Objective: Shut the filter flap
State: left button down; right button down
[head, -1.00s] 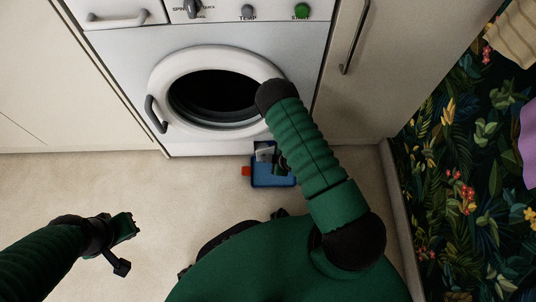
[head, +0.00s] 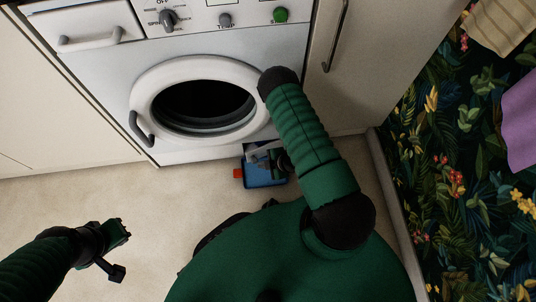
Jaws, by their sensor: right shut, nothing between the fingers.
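A blue panel with a dark blue rim (head: 265,174) sits low at the washing machine's front, at its lower right. It appears to be the filter flap, folded down and open. My right arm reaches down over it. The right gripper (head: 284,162) is shut and empty at the flap's right side, partly hidden by my own arm; I cannot tell whether it touches the flap. A grey piece (head: 262,153) shows above the panel. My left gripper (head: 124,230) hangs over bare floor at the lower left, away from the flap; its finger gap is unclear.
The washing machine's round door (head: 203,98) is above the flap, with a dark handle at its left. A red tab (head: 238,173) sticks out left of the flap. A cupboard (head: 357,70) stands to the right. The floor (head: 100,195) at left is clear.

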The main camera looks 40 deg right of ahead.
jog(key=w+f+b, duration=0.2)
jog(key=w, duration=0.1)
jog(key=w+f+b, duration=0.1)
jog(key=w, duration=0.1)
jog(key=shift+w+d+b, duration=0.25)
jog(key=shift+b, duration=0.05)
jog(key=shift+w+r, duration=0.1)
jog(key=shift+r, duration=0.05)
jog(key=shift+w+d+r+m+h+p, duration=0.15)
jog(key=shift+w+m+h+p, duration=0.25)
jog(key=shift+w+m+p, duration=0.55)
jog(key=shift+d+f+b, duration=0.1)
jog(key=shift+f+b, duration=0.1)
jog(key=shift+b, duration=0.1)
